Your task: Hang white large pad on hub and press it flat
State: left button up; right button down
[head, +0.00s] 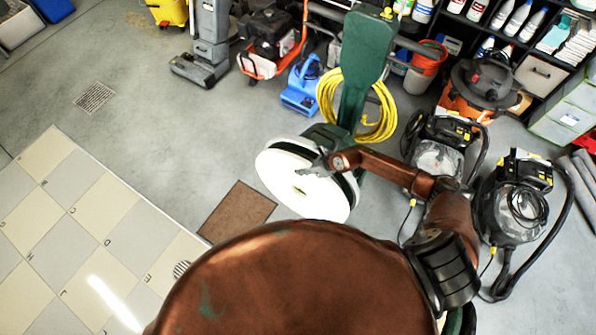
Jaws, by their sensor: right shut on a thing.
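The white large pad (284,177) is a round disc in front of the dark green round head (322,140) of a floor machine with a green handle column (362,70). The pad stands tilted, its broad face towards me, and covers most of the head, so the hub is hidden. I cannot tell whether the pad touches the hub all round. My right gripper (312,170) reaches in from the right across the pad's upper right part and is shut on the pad. My left gripper is not in view.
Black vacuums (515,203) stand at the right, a blue blower (302,88) behind. A brown mat (238,211) and a tiled area (75,225) lie left. The grey floor at the left is mostly clear.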

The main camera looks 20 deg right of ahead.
jog(key=shift+w+d+t+h+p, duration=0.2)
jog(key=shift+d+t+h+p, duration=0.1)
jog(key=shift+p, duration=1.45)
dwell(1.1)
jog(key=shift+a+f, duration=0.1)
jog(key=shift+f, duration=0.15)
dwell(0.6)
jog(key=c, duration=2.3)
grip_release()
jog(key=shift+c, duration=0.8)
jog(key=shift+o, duration=0.2)
jog(key=shift+w+r+p, duration=0.1)
jog(key=shift+r+p, duration=0.3)
jog(key=shift+r, duration=0.45)
jog(key=shift+c, duration=0.3)
